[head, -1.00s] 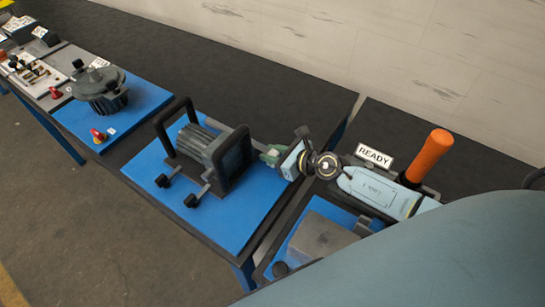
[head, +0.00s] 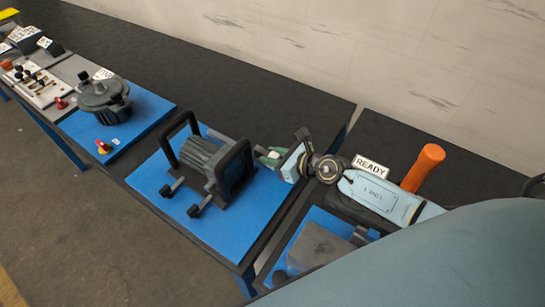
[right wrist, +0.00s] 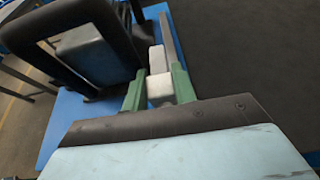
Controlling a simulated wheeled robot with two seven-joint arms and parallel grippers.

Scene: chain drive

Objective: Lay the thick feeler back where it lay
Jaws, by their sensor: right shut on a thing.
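My right gripper (head: 268,155) reaches in from the right over the blue mat, just right of the black-framed grey machine. In the right wrist view its green fingers (right wrist: 159,88) are shut on the thick feeler (right wrist: 160,90), whose pale block sits between them. A narrow grey strip extends beyond the fingers, close to the machine's black frame. In the head view the feeler is too small and too covered to make out. I cannot tell whether it touches the mat. My left gripper is not in view.
The framed machine (head: 215,165) stands on a blue mat (head: 232,232) beside the gripper. A READY sign (head: 370,165) and an orange handle (head: 423,168) stand at the right. A round grey housing (head: 103,98) stands farther left. The dark tabletop behind is mostly clear.

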